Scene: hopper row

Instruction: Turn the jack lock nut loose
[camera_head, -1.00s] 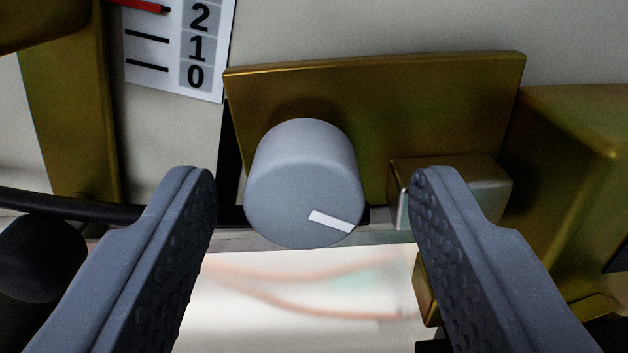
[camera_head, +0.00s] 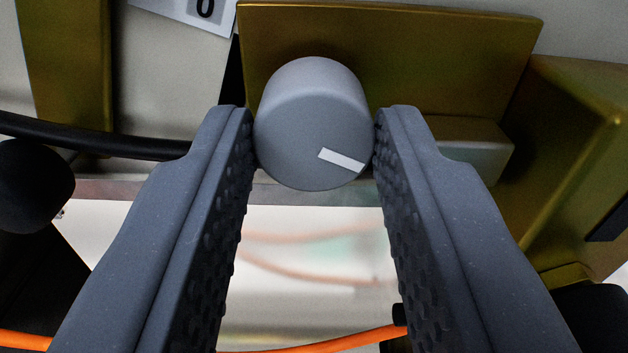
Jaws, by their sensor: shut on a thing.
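The jack lock nut (camera_head: 308,120) is a grey round knob with a white line on its face. It stands out from a brass-coloured plate (camera_head: 420,50) in the upper middle of the view. The white line points to the lower right. My gripper (camera_head: 313,130) is shut on the knob, with one dark ridged finger at its left side and one at its right. The fingertips touch the knob's sides. The knob's flanks are partly hidden by the fingers.
A scale card (camera_head: 195,12) is at the top left. A black cable (camera_head: 90,135) runs at the left beside a black round part (camera_head: 35,185). A brass housing (camera_head: 570,140) is close on the right. An orange cable (camera_head: 320,341) crosses the bottom.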

